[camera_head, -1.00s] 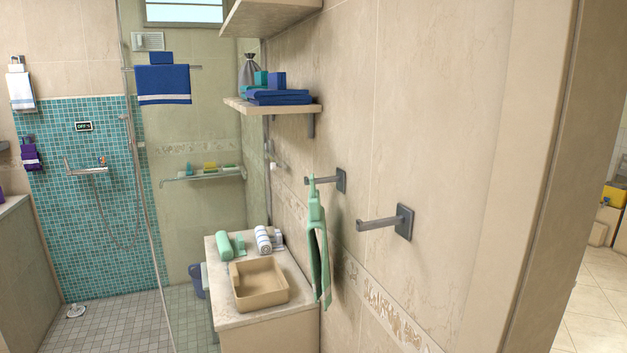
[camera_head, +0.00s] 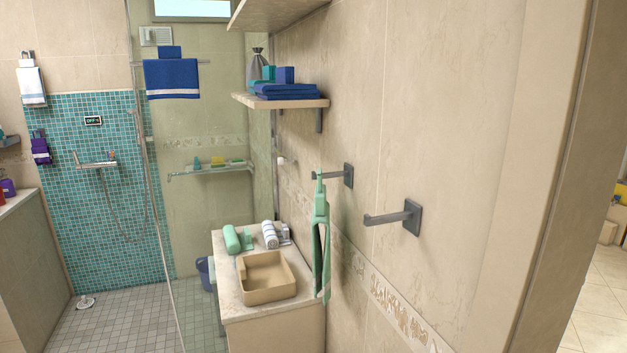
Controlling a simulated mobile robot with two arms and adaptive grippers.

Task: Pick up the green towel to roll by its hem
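A light green towel (camera_head: 320,245) hangs from a grey wall hook (camera_head: 332,175) on the right-hand wall, beside the counter. It hangs long and narrow, and its lower edge reaches about the height of the sink. A second green towel (camera_head: 231,240) lies rolled up on the counter at the back left of the sink. A small green piece (camera_head: 248,238) is next to the roll. Neither of my grippers is in view.
A beige square sink (camera_head: 265,278) sits on the pale counter (camera_head: 226,280). A rolled white striped towel (camera_head: 269,235) lies behind it. A wooden shelf (camera_head: 290,101) with folded blue towels juts out above. A bare hook (camera_head: 395,217) sticks out at right. A glass panel stands left of the counter.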

